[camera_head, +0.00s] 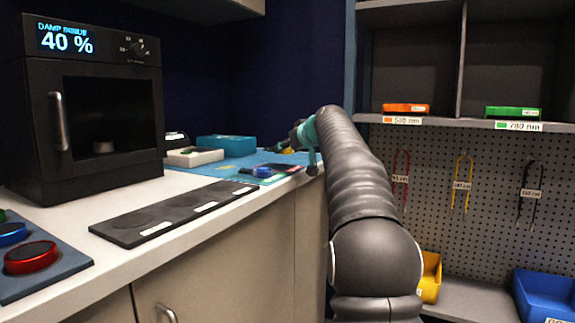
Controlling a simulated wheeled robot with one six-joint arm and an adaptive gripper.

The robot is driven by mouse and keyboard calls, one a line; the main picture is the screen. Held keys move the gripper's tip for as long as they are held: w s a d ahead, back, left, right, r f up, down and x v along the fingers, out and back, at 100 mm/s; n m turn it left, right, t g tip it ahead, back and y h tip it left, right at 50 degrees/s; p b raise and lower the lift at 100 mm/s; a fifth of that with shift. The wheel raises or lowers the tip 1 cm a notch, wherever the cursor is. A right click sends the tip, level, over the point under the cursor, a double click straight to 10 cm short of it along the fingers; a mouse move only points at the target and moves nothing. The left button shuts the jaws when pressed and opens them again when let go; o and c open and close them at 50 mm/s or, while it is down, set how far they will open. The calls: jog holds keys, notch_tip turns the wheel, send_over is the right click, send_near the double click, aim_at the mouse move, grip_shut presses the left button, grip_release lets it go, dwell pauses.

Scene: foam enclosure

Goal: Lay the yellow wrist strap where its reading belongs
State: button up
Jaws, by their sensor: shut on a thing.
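My gripper (291,141) is at the far end of the counter, above the blue mat (228,166), seen small and partly hidden by my own arm. It is shut on a small yellow thing (287,150), which I take for the yellow wrist strap. Most of the strap is hidden, and I cannot tell whether it touches the mat. A blue round thing (262,171) lies on the mat, in front of the gripper. Beside it is a dark card with red and green parts (279,174). Any reading on it is too small to make out.
A black cabinet (110,175) showing "40 %" stands at left. A black strip with round places (172,214) lies along the counter's front. A white box (194,157) and teal box (226,145) stand behind. A pegboard (500,230) with hanging red, yellow and black items is at right.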

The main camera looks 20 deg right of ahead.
aim_at(288, 169)
jog(key=shift+w+a+f+b, duration=0.1)
jog(key=shift+f+b, duration=0.6)
jog(key=shift+f, duration=1.4)
jog(key=shift+f, duration=0.2)
jog(key=o, duration=1)
jog(key=shift+r, duration=0.1)
jog(key=shift+r, duration=0.15)
jog(key=b+v, duration=0.1)
jog(key=v, duration=1.1)
